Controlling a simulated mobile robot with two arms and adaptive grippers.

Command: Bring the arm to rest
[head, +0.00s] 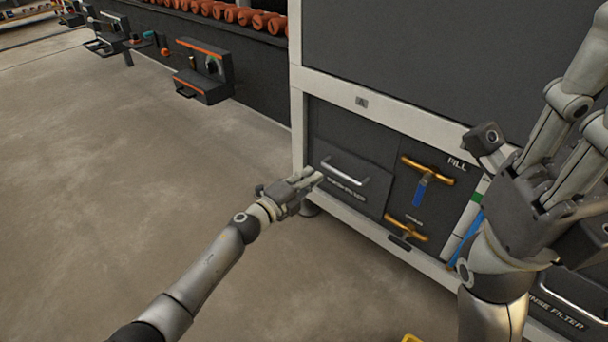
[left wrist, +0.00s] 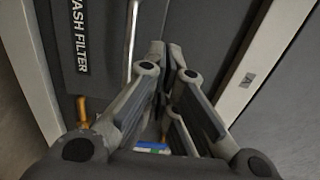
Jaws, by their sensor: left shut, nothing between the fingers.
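My left gripper (head: 318,177) is at the lower left of the washer front, by the left end of a silver drawer handle (head: 345,171). In the left wrist view its fingers (left wrist: 165,50) converge with nothing between them, and the handle (left wrist: 131,40) runs beside them. Whether they touch it I cannot tell. My left arm stretches out from the bottom left. My right gripper (head: 590,75) is raised large at the right, fingers pointing up; its fingertips are cut off by the frame edge.
The washer's dark panels have a pale frame (head: 390,105). Orange valve handles (head: 427,170) stick out right of the drawer, one with a blue tag (head: 420,193). A lower filter drawer (head: 565,305) is at bottom right. The concrete floor (head: 120,150) at left is clear.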

